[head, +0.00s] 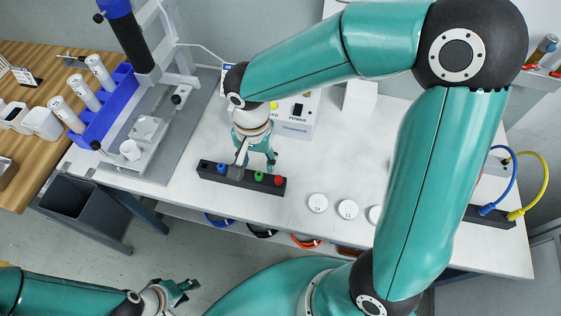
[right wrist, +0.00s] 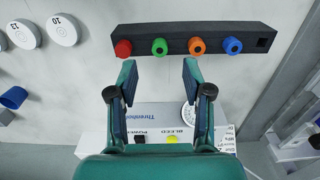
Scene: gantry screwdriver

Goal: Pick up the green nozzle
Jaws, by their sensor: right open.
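The green nozzle (right wrist: 159,47) sits in a black rack (right wrist: 176,31), between the red nozzle (right wrist: 123,48) and the orange nozzle (right wrist: 197,45). The blue nozzle (right wrist: 232,46) is at the right of the row, beside an empty square slot. In the head view the green nozzle (head: 258,177) is partly in sight just below my right gripper (head: 256,163). My right gripper (right wrist: 160,74) is open and empty, its fingertips short of the rack, with the green nozzle ahead between them in the picture. My left gripper (head: 188,288) is low, away from the table; its jaw opening is unclear.
A blue tube rack and press stand at the left. A grey bin (head: 78,210) is below them.

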